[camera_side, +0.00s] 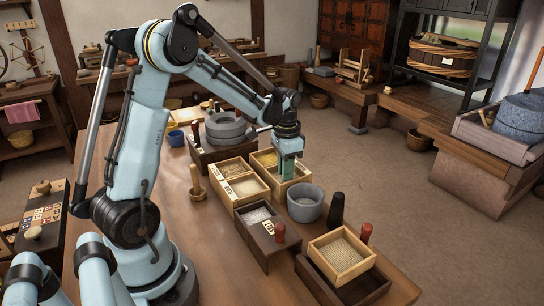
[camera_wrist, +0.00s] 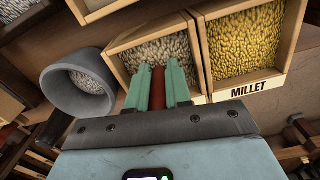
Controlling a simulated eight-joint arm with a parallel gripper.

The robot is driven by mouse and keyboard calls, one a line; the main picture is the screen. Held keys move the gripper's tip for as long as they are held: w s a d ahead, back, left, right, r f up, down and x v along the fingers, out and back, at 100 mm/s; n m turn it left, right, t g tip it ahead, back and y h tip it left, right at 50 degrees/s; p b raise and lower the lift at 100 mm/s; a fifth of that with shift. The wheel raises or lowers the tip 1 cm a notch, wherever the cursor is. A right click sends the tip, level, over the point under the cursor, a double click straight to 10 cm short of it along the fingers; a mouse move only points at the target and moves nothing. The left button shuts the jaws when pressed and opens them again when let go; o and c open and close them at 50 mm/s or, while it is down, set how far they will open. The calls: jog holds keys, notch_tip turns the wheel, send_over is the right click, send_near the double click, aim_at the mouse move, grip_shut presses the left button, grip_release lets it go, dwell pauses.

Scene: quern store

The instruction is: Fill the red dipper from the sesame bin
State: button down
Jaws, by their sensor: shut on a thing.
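My gripper (camera_wrist: 159,76) is shut on a red-brown upright piece, seemingly the handle of the red dipper (camera_wrist: 158,90). The dipper's bowl is hidden. In the wrist view the fingers stand over a wooden bin (camera_wrist: 147,31) of pale, whitish seeds. This may be the sesame bin, but its label is hidden behind the fingers. In the side view my gripper (camera_side: 288,168) is low at the wooden boxes, with the dipper hidden there. I cannot tell whether the dipper touches the seeds.
A bin labelled MILLET (camera_wrist: 249,87) holds yellow grain beside the pale-seed bin. A grey bowl (camera_wrist: 57,93) with pale contents stands on its other side; it also shows in the side view (camera_side: 305,211). Dark trays, upright handles and a stone quern (camera_side: 224,128) crowd the table.

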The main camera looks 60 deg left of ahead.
jog(key=shift+r, duration=4.05)
